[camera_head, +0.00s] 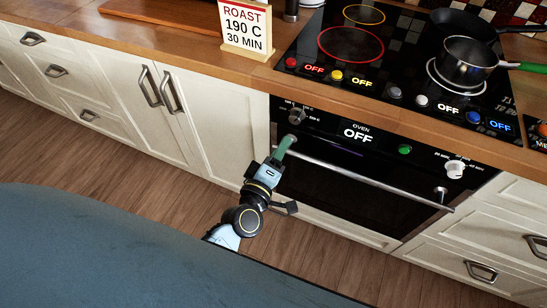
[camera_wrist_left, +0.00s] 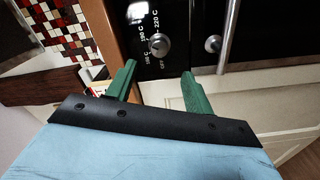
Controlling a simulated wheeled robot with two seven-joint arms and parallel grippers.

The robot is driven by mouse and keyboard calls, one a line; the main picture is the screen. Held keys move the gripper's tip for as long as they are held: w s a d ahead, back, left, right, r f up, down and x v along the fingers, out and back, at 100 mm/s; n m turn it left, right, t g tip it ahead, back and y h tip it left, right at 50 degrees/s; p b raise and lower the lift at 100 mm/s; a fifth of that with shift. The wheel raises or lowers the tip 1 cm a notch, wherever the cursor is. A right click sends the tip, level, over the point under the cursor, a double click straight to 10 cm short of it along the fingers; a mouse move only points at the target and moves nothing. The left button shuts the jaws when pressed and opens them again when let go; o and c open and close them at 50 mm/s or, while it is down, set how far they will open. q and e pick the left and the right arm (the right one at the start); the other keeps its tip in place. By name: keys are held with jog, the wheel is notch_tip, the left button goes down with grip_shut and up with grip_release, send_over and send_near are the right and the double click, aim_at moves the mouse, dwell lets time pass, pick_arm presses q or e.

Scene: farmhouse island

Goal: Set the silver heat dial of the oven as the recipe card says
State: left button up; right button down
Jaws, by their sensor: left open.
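The recipe card (camera_head: 246,28) stands on the counter and reads ROAST, 190 C, 30 MIN. The oven (camera_head: 345,185) is below the hob, and its display (camera_head: 358,133) reads OFF. The silver heat dial (camera_head: 297,116) is at the left end of the oven panel. In the left wrist view the dial (camera_wrist_left: 155,44) has marks for OFF, 160 C, 190 C and 220 C around it; its pointer is too small to read. My left gripper (camera_head: 285,144) is open and empty, just below the dial, with green fingers (camera_wrist_left: 158,72) apart from it. My right gripper is not in view.
The oven handle bar (camera_head: 365,174) runs across the door, close to my left gripper. A white dial (camera_head: 454,168) with minute marks is at the panel's right end. A pot (camera_head: 465,62) and a pan (camera_head: 462,24) stand on the hob. Cabinet doors (camera_head: 205,115) lie left of the oven.

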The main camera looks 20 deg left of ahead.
pick_arm(q)
jog(key=s, duration=0.3)
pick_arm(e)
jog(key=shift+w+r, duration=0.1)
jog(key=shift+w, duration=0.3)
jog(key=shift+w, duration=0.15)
